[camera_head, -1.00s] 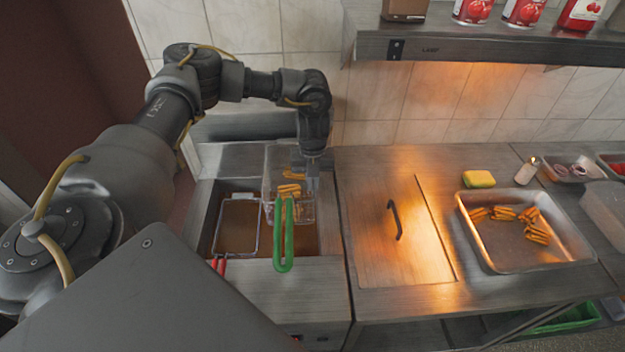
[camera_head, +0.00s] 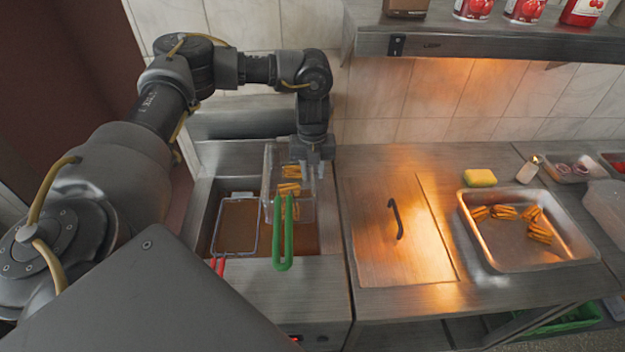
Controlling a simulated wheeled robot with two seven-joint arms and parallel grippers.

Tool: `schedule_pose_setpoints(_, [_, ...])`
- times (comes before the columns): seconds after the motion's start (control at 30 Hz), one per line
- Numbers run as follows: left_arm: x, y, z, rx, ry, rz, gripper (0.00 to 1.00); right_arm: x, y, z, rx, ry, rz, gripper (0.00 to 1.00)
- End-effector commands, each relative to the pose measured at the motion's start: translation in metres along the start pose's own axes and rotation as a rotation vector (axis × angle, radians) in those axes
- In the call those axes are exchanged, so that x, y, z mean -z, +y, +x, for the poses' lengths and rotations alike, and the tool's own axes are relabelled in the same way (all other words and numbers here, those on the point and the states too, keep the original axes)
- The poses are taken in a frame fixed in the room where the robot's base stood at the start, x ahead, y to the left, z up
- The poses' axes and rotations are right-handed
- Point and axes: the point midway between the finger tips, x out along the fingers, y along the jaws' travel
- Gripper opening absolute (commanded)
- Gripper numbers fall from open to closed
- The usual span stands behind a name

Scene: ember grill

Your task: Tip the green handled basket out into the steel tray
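The green handled basket (camera_head: 307,213) is a clear or thin-walled basket in the right part of the fryer well, with its green handle (camera_head: 283,240) pointing towards me. It holds several golden-brown fried pieces (camera_head: 289,188). My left gripper (camera_head: 317,174) points down at the basket's back right rim; its two fingers look spread apart, and whether they touch the rim is unclear. The steel tray (camera_head: 490,258) stands on the counter to the right and holds several similar golden pieces (camera_head: 538,232). My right gripper is not in view.
A second basket (camera_head: 237,222) with a red handle (camera_head: 218,265) sits left in the fryer. A lidded counter section (camera_head: 375,235) lies between fryer and tray. A yellow sponge (camera_head: 480,178) and a shaker (camera_head: 528,170) stand behind the tray. A shelf (camera_head: 480,45) overhangs the back.

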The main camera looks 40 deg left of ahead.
Motion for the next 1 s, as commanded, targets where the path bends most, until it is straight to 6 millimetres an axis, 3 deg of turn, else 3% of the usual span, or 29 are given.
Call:
schedule_pose_setpoints(0.07, [-0.001, -0.001, -0.015, 0.005, -0.004, 0.000, 0.28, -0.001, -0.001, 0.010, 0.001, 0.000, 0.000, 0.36])
schedule_pose_setpoints(0.2, [-0.001, -0.001, -0.044, 0.002, -0.005, 0.001, 0.28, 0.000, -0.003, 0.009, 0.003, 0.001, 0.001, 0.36])
schedule_pose_setpoints(0.4, [-0.001, 0.000, -0.066, 0.001, -0.003, 0.000, 0.28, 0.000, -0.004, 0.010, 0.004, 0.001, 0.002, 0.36])
schedule_pose_setpoints(0.87, [0.000, 0.000, -0.073, 0.001, 0.001, -0.002, 0.28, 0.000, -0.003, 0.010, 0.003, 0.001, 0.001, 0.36])
schedule_pose_setpoints(1.0, [0.004, -0.012, -0.069, 0.081, 0.049, -0.057, 0.28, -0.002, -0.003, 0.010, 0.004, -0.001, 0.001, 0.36])
